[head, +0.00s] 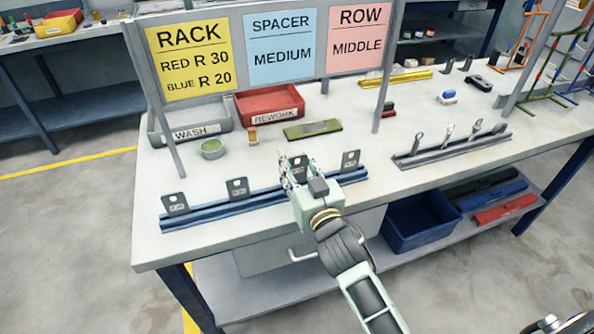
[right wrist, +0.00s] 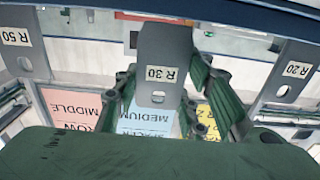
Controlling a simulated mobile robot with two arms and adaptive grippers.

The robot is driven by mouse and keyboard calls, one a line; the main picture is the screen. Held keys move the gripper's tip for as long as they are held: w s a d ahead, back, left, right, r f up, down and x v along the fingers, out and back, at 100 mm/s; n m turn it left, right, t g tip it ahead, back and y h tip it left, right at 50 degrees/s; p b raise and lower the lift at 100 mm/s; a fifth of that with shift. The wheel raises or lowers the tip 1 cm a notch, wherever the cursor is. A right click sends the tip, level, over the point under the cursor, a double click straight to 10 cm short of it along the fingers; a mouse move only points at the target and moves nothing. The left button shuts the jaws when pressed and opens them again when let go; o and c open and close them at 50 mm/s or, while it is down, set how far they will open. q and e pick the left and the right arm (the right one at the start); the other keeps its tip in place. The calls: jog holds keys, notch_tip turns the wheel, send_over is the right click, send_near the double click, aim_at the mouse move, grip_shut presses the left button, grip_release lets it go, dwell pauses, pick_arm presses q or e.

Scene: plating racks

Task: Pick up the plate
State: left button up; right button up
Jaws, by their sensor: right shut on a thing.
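In the head view the same gripper (head: 297,176) is over the blue rail (head: 262,201), with the held plate's top (head: 299,161) showing. Whether its bottom edge is still in the rail is hidden. My left gripper is not in view.
A sign board behind reads RED R 30 and BLUE R 20 (head: 188,58), SPACER MEDIUM (head: 280,42) and ROW MIDDLE (head: 358,36). A grey rail with several metal pieces (head: 455,150) lies to the right. WASH (head: 217,120) and REWORK (head: 268,100) trays stand behind.

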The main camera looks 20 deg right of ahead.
notch_tip(320, 180, up, 2)
jog(key=shift+r, duration=0.15)
jog(key=d+r, duration=0.6)
jog(key=d, duration=0.5)
jog(key=shift+s+d+r, duration=0.25)
jog(key=shift+d, duration=0.1)
